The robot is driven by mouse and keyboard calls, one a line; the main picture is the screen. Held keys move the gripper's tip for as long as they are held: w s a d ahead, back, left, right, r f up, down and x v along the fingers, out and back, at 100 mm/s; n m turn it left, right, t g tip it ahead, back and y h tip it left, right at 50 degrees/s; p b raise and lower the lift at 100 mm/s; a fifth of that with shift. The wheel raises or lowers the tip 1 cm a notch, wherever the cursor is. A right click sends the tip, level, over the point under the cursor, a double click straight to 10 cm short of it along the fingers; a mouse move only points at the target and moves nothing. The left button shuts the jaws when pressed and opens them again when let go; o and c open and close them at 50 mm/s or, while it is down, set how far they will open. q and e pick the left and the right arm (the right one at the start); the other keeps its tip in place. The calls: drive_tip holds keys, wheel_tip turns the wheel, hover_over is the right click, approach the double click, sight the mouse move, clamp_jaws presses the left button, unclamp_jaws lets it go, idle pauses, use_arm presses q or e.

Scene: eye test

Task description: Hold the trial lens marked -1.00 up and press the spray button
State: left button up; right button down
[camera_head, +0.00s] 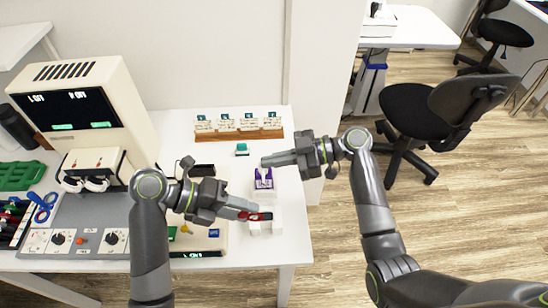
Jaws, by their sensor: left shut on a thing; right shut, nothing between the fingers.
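My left gripper (246,211) is shut on a small red piece with pale marks (262,216), above the right part of the white table. The piece may be the trial lens, but its marking is too small to read. My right gripper (268,161) is shut and empty, farther back, close above a purple and white box (264,184). I cannot tell whether it touches the box. I cannot make out which part is the spray button. A small red knob (82,240) sits between dials on the grey panel at the left.
A wooden rack (240,135) with white cards stands at the table's back. A small teal block (242,149) lies before it. White blocks (277,222) stand near the red piece. A beige machine (120,95) fills the back left. An office chair (440,108) stands at right.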

drive_tip(key=d+r, duration=0.6)
drive_tip(key=d, duration=0.3)
drive_tip(key=shift+d+r, duration=0.25)
drive_tip(key=shift+d, duration=0.15)
drive_tip(key=shift+d, duration=0.1)
idle(0.4)
drive_tip(key=v, duration=1.1)
drive_tip(key=shift+d, duration=0.4)
